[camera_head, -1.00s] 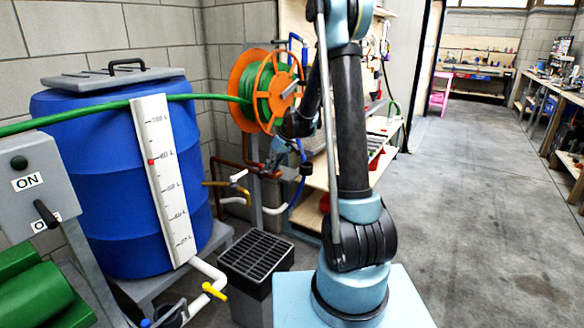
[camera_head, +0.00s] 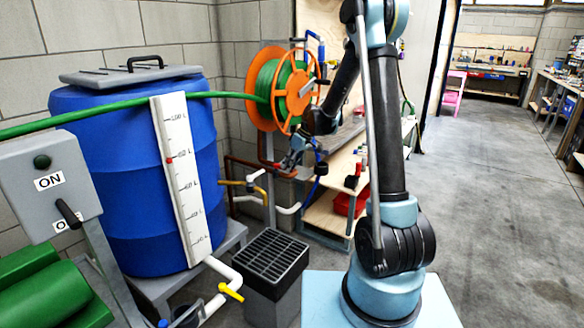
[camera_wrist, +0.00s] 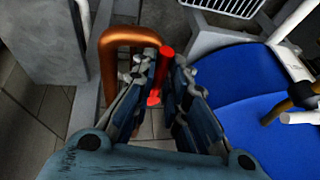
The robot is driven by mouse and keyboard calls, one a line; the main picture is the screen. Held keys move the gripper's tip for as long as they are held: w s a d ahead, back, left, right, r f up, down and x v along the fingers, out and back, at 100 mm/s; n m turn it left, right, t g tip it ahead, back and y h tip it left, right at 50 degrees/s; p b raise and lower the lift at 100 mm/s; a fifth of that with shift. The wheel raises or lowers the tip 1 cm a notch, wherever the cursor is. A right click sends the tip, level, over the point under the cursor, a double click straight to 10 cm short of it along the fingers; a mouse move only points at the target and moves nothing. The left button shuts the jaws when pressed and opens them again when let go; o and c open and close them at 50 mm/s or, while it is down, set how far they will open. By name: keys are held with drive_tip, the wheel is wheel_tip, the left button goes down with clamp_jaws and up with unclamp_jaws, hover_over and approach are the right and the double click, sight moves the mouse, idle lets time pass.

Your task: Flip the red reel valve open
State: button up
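The red reel valve shows in the wrist view as a red lever (camera_wrist: 163,68) with a red knob-like part nearer the camera. It stands between the two fingers of my gripper (camera_wrist: 164,78). The fingers are open, with a narrow gap on each side of the lever; contact is not clear. In the head view my gripper (camera_head: 292,158) is below the orange reel with green hose (camera_head: 284,90), by the copper pipe (camera_head: 245,168). A small red spot (camera_head: 278,167) beside the gripper there seems to be the valve, mostly hidden.
The copper pipe bend (camera_wrist: 126,36) is close to the left finger in the wrist view. The blue barrel (camera_head: 125,190) stands left of the reel, with a yellow-handled tap (camera_head: 231,292) low down. A black grated stand (camera_head: 270,256) is below. Open floor lies at right.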

drive_tip(key=o, duration=0.4)
drive_tip(key=shift+d, duration=0.15)
drive_tip(key=shift+c, duration=0.2)
drive_tip(key=v, duration=1.2)
